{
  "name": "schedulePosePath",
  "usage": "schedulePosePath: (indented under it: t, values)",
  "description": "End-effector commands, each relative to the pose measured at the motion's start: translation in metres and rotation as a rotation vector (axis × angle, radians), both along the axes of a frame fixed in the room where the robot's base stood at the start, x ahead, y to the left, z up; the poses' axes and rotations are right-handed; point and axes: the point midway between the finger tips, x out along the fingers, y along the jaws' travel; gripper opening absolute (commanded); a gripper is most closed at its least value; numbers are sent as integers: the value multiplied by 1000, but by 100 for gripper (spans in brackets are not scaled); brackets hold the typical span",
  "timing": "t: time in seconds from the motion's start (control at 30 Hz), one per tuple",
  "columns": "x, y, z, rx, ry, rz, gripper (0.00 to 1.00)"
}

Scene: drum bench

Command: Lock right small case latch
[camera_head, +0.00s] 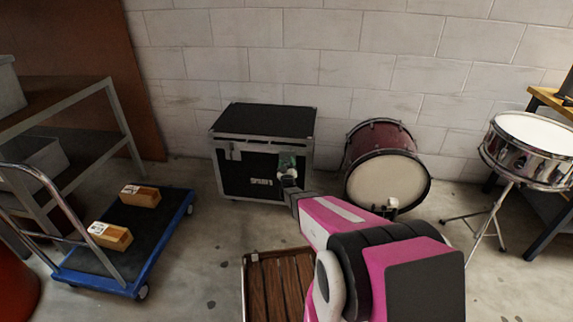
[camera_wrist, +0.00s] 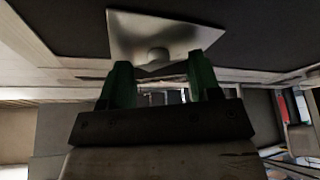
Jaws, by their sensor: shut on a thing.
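The black case (camera_head: 252,178) with metal edges stands on the floor against the wall. Its left latch (camera_head: 234,152) shows as a small metal piece on the front near the lid seam. My gripper (camera_head: 287,164) is at the right part of the case front and covers the right latch in the head view. In the wrist view, my gripper (camera_wrist: 160,78) has its two green fingers on either side of the right latch (camera_wrist: 160,36), a bright metal plate with a rounded knob. The gripper is shut on the latch; the exact contact is in shadow.
A maroon bass drum (camera_head: 385,185) stands close right of the case. A snare drum (camera_head: 530,145) on a stand is further right. A wooden slatted pallet (camera_head: 277,285) lies in front, and a blue-edged trolley (camera_head: 125,240) with wooden blocks is at left.

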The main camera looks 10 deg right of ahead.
Motion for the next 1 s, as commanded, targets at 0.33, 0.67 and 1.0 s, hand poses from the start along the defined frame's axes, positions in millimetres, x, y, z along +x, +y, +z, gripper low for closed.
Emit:
schedulePosePath:
  t: [0.33, 0.67, 1.0]
  values:
    - [-1, -1, 2, -315, 102, -1, 34]
    - [-2, -1, 3, -613, 198, 1, 34]
    - [-2, -1, 3, -892, 289, 1, 34]
